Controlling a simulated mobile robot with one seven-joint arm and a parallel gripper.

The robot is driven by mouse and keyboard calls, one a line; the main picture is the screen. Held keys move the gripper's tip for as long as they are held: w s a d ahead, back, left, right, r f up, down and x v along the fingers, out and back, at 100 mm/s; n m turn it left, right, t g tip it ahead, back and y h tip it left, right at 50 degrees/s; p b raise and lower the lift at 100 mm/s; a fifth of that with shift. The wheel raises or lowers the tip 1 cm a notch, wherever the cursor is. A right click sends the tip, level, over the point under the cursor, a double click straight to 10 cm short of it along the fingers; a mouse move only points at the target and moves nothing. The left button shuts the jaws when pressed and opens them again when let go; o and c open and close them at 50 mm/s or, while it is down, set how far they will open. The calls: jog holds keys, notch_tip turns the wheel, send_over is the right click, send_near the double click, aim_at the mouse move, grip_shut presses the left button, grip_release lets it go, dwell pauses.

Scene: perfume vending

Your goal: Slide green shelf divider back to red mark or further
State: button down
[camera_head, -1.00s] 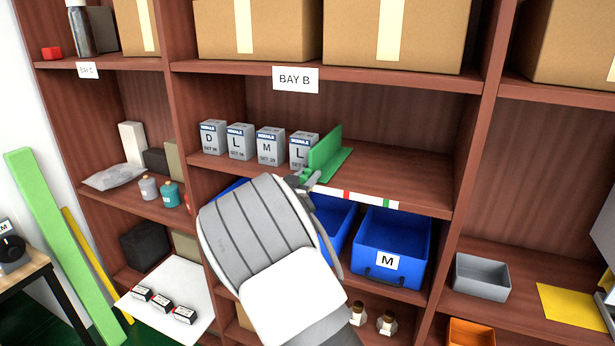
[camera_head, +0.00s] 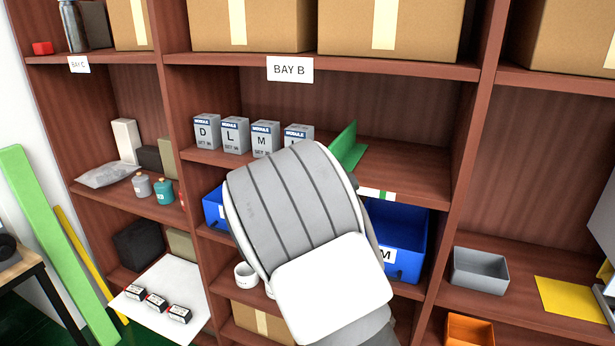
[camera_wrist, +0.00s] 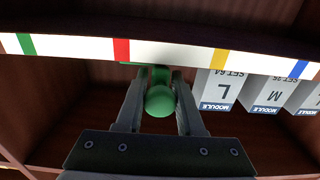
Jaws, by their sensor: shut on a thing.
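The green shelf divider (camera_head: 348,148) stands upright on the middle shelf of bay B, right of the grey module boxes (camera_head: 265,138), with a gap to the nearest box. Its round green knob (camera_wrist: 160,102) sits between the fingers of my gripper (camera_wrist: 159,84) in the wrist view, and the gripper is shut on it. My arm hides the gripper and the divider's front in the head view. The red mark (camera_wrist: 121,50) on the white shelf strip lies a little left of the divider in the inverted wrist view; the yellow mark (camera_wrist: 219,60) lies to its right.
Blue bins (camera_head: 400,238) stand on the shelf below, partly behind my arm. The shelf right of the divider (camera_head: 410,165) is bare up to the upright. Large cardboard boxes (camera_head: 390,25) fill the shelf above. A green mark (camera_head: 388,195) shows on the shelf edge.

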jog(key=s+d+b, duration=0.1)
jog(key=d, duration=0.3)
jog(key=s+d+b, duration=0.2)
jog(key=d, duration=0.2)
jog(key=s+d+b, duration=0.1)
jog(key=d, duration=0.3)
jog(key=shift+s+f, duration=0.15)
jog(key=shift+s, duration=0.05)
jog(key=shift+s+d+b, duration=0.25)
jog(key=shift+d+b, duration=0.2)
jog(key=shift+d, duration=0.25)
jog(key=c, duration=0.6)
grip_release()
jog(key=shift+o, duration=0.2)
jog(key=shift+s+a, duration=0.1)
jog(key=p+v, duration=0.1)
jog(key=v, duration=1.6)
jog(key=shift+r, duration=0.2)
